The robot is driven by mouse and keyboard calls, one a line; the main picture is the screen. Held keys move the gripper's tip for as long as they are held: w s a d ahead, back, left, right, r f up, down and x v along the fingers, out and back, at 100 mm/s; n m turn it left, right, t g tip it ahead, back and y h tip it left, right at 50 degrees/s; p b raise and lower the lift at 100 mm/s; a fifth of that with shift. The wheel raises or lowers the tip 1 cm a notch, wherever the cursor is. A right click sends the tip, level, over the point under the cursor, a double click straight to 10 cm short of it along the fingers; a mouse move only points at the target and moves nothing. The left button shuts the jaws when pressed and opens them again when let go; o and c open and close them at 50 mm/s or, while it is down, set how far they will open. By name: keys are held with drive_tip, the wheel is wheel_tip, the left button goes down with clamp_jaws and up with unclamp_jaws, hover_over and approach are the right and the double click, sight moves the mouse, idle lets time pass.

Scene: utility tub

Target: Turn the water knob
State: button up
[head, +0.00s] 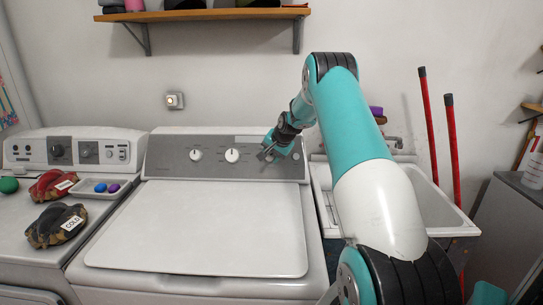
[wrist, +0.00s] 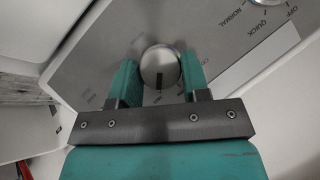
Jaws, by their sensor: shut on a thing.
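In the wrist view a round silver knob (wrist: 160,66) with a dark marker line sits on a grey control panel (wrist: 110,40). My gripper (wrist: 159,76) has one teal finger on each side of it and is shut on it.
The washer's white lid (head: 200,230) is closed and clear. A white sink tub (head: 425,195) stands right of the washer, with red-handled tools (head: 430,125) behind. Gloves (head: 55,225) and a small tray (head: 100,188) lie on the left machine. A shelf (head: 205,15) hangs above.

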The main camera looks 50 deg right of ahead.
drive_tip(key=o, duration=0.9)
drive_tip(key=shift+s+r, duration=0.1)
drive_tip(key=shift+r, duration=0.05)
drive_tip(key=b+v, duration=0.3)
drive_tip(key=v, duration=1.4)
drive_tip(key=shift+s, duration=0.1)
drive_tip(key=s+a+n+g+y, duration=0.15)
drive_tip(key=a+n, duration=0.25)
drive_tip(key=a, duration=0.8)
drive_tip(key=s+a+r+n+y, duration=0.15)
drive_tip(key=a+n, duration=0.25)
drive_tip(key=a, duration=0.8)
drive_tip(key=s+a+n+g+y, duration=0.1)
drive_tip(key=s+a+n+y, duration=0.15)
drive_tip(key=a, duration=0.95)
drive_tip(key=s+a+f+n+g, duration=0.1)
drive_tip(key=s+a+n, duration=0.2)
drive_tip(key=s, duration=0.4)
drive_tip(key=s+a+f+n+g, duration=0.1)
drive_tip(key=s+a+n+g, duration=0.1)
drive_tip(key=s+a+n, duration=0.2)
drive_tip(key=s+a+f+n+g, duration=0.1)
drive_tip(key=s+a+n, duration=0.3)
drive_tip(key=s+a, duration=0.3)
drive_tip(key=shift+s+f, duration=0.2)
drive_tip(key=shift+s, duration=0.5)
drive_tip(key=shift+s+f, duration=0.2)
drive_tip(key=shift+s, duration=0.45)
